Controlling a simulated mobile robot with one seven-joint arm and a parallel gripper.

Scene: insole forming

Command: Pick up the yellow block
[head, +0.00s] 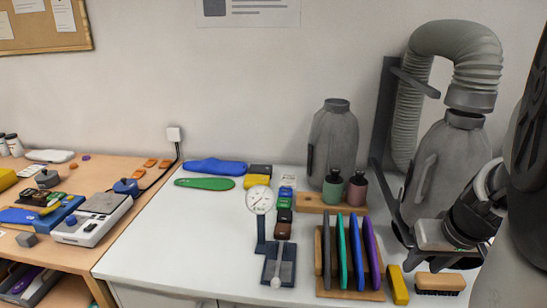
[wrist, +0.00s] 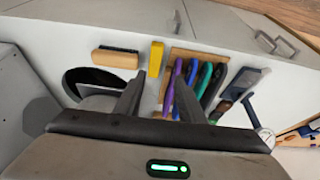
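A yellow block (head: 397,285) stands on the white bench near its front edge, between the insole rack and a wooden brush. In the wrist view the yellow block (wrist: 156,59) lies beyond my fingertips, between the brush and the rack. My gripper (wrist: 158,82) is open, with its two dark fingers apart and nothing between them. The block is apart from the fingers. In the head view my gripper's fingers are hard to make out among dark parts at the right.
The wooden rack (head: 325,293) of several coloured insoles stands close left of the block. The brush (head: 440,282) lies close right. A dial gauge (head: 259,200) stands farther left. A grey tank (head: 440,165) with a hose is behind.

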